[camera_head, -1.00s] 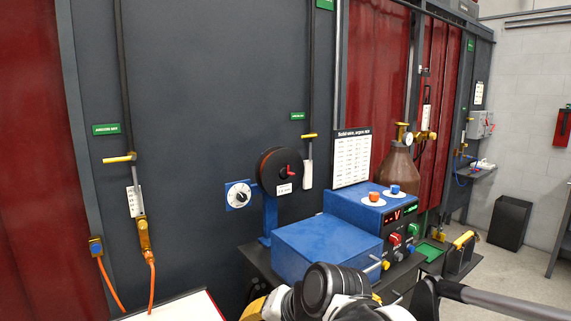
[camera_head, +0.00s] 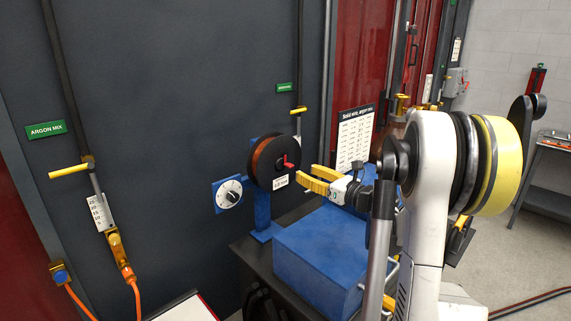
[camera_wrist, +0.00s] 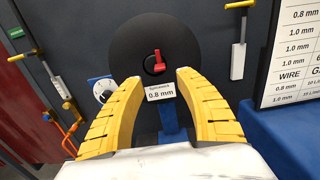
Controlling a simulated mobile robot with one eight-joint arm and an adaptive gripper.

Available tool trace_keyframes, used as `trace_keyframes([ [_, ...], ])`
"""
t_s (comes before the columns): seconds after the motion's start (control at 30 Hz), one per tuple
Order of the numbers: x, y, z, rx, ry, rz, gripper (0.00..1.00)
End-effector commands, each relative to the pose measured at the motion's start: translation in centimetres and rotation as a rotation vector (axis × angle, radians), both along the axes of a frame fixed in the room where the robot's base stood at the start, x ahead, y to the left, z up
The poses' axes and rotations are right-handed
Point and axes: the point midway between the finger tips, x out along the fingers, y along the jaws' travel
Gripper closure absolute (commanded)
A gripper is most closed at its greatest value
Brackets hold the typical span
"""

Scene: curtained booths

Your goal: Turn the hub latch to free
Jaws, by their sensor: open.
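The hub latch (camera_head: 288,162) is a small red lever at the centre of a black wire spool (camera_head: 264,161). The spool, with copper-coloured wire, stands on a blue post (camera_head: 263,212). In the wrist view the red latch (camera_wrist: 158,61) points upward from the hub, above a white "0.8 mm" label (camera_wrist: 160,92). My gripper (camera_head: 302,178) has yellow fingers and is open and empty, just right of the spool and facing it. In the wrist view the gripper (camera_wrist: 182,110) frames the label, with the latch beyond the fingertips and apart from them.
A white dial (camera_head: 229,194) is mounted left of the spool. A blue box (camera_head: 318,262) lies below my gripper. A printed chart (camera_head: 355,138) stands behind on the right. Yellow-handled valves (camera_head: 70,171) and orange hoses (camera_head: 136,296) are at the left wall.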

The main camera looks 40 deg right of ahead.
Motion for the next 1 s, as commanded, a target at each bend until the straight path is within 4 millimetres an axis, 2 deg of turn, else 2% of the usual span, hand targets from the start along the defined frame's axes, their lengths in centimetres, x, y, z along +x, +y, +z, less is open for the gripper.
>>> trace_keyframes([
  [0.03, 1.2, 0.3, -0.1, -0.001, 0.000, 0.004, 0.59],
  [0.2, 4.6, 0.8, -0.1, -0.002, 0.001, 0.004, 0.59],
  [0.4, 7.3, 1.1, -0.1, -0.003, 0.001, 0.002, 0.59],
  [0.53, 8.0, 1.2, 0.0, -0.003, 0.002, 0.001, 0.59],
  [0.8, 8.1, 1.2, 0.0, -0.004, 0.001, 0.001, 0.60],
  [0.93, 8.0, 1.2, 0.0, -0.004, 0.001, 0.001, 1.00],
  [1.0, 8.0, 1.2, 0.0, -0.004, 0.001, 0.001, 1.00],
])
